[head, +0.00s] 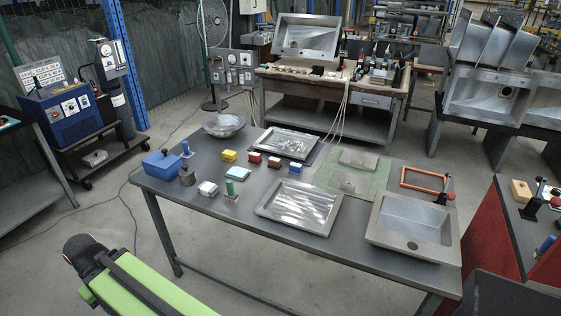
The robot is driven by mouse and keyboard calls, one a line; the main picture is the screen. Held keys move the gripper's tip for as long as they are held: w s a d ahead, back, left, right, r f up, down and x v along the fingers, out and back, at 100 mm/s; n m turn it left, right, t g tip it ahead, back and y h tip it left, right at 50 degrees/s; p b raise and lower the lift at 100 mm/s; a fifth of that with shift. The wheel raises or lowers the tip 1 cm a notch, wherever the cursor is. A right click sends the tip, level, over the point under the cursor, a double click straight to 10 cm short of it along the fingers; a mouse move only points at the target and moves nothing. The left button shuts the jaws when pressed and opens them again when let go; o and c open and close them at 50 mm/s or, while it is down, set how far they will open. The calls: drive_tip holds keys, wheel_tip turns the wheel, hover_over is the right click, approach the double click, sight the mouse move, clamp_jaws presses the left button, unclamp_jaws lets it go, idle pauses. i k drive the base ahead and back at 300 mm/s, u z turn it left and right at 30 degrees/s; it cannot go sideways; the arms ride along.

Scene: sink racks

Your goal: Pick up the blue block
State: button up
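A dark blue block-like box (161,164) sits at the left end of the grey metal table (225,205), with a small knob-like part on its top. A smaller, flatter light blue block (237,174) lies nearer the middle of the table, among other small pieces. My green arm with a dark joint shows at the lower left, in front of the table and apart from both. My gripper's fingers are not visible.
Close around are a blue-topped post (186,149), a dark round weight (187,177), a white-grey block (208,188), a green cylinder (230,188) and a yellow block (228,156). Metal trays (299,207) and a sink basin (413,228) fill the right. The table's front-left strip is bare.

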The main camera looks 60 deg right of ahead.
sight(295, 167)
drive_tip(key=z, duration=0.25)
drive_tip(key=i, duration=0.95)
drive_tip(key=z, duration=0.65)
drive_tip(key=k, duration=0.75)
drive_tip(key=z, duration=0.35)
drive_tip(key=i, duration=0.3)
drive_tip(key=u, duration=0.2)
